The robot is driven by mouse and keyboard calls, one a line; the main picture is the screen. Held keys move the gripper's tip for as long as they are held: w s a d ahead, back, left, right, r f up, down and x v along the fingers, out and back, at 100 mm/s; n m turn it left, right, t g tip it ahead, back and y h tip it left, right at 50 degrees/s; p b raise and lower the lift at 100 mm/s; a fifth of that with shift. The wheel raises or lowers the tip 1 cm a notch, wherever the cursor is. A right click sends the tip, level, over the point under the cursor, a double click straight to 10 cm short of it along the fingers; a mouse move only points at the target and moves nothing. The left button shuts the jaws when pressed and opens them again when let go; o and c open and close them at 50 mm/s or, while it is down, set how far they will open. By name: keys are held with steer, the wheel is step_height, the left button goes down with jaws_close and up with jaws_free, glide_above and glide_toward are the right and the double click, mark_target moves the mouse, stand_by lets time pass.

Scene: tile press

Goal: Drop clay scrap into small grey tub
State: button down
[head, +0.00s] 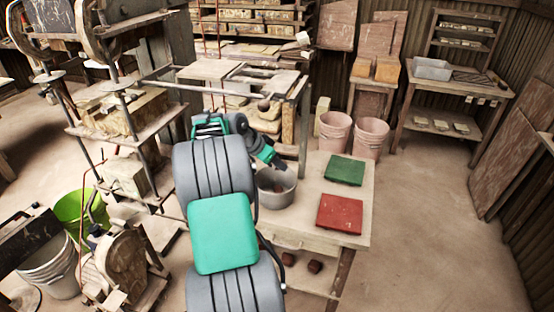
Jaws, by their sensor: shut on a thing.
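The small grey tub (288,200) stands on the left part of the near wooden table, with its open top facing up. Its inside is partly in view, with a brownish patch low down that I cannot make out. My gripper (281,166) points down and to the right at the tub's far rim. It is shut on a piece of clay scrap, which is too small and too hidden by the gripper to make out. I cannot tell whether the fingertips are above the rim or just inside it.
A green square slab (345,169) and a red square slab (340,214) lie on the table (310,173) right of the tub. Two pinkish buckets (335,131) stand behind it. A press frame (304,130) rises close behind the tub. Open floor lies to the right.

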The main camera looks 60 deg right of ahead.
steer(key=c, duration=0.9)
jaws_free()
steer(key=shift+c, duration=0.2)
steer(key=b+v, duration=0.1)
steer(key=v, duration=0.6)
steer(key=shift+a+r, duration=0.25)
steer(key=shift+a, duration=0.05)
steer(key=shift+w, duration=0.1)
